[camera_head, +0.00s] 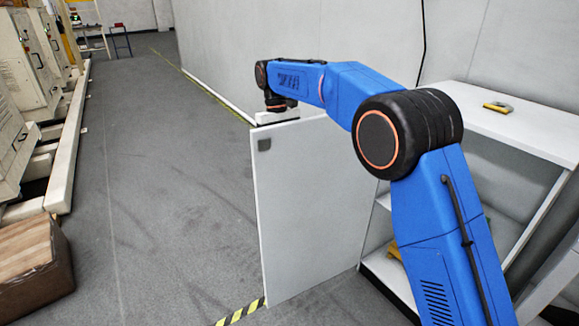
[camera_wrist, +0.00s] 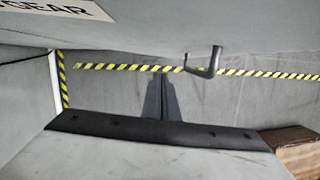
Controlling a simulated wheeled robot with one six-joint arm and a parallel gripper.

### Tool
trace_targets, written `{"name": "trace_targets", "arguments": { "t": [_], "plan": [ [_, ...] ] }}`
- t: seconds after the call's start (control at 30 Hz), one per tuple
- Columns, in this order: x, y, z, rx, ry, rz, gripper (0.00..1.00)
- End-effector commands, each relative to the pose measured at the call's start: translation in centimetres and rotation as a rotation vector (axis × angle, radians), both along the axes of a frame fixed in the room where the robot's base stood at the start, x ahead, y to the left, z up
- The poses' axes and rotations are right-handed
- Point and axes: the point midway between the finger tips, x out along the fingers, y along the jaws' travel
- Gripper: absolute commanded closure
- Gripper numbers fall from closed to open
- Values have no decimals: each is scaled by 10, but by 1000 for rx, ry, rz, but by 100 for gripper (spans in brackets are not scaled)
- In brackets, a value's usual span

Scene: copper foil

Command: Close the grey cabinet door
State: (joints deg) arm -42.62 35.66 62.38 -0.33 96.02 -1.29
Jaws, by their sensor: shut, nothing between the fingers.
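The grey cabinet door (camera_head: 312,205) stands open, swung out from the shelved cabinet (camera_head: 535,137) at the right. My blue arm reaches over to the door's top left. Its wrist is there, but the fingers are hidden behind the door in the head view. In the wrist view my gripper (camera_wrist: 160,82) is shut and empty, close to a grey panel (camera_wrist: 130,35) along the top. A dark hooked handle (camera_wrist: 205,64) sticks out from this panel, right of the fingertips, with a visible gap.
The cabinet top holds a small yellow and dark item (camera_head: 497,107). A brown box (camera_head: 32,270) lies at the lower left, and beige machines (camera_head: 25,70) line the left side. Yellow-black tape (camera_head: 240,312) marks the floor. The grey floor left of the door is clear.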

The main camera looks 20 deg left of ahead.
Motion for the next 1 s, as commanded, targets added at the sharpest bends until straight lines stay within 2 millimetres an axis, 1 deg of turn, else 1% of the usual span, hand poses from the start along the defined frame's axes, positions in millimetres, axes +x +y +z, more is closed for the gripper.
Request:
{"name": "trace_targets", "arguments": {
  "t": [0.07,0.3,0.43,1.0],
  "plan": [
    [-3,-3,-13,-1,1,0,100],
    [-22,-21,-13,0,0,0,100],
    [-28,-27,-13,1,-1,0,100],
    [-33,-31,-13,0,0,3,100]
  ]
}}
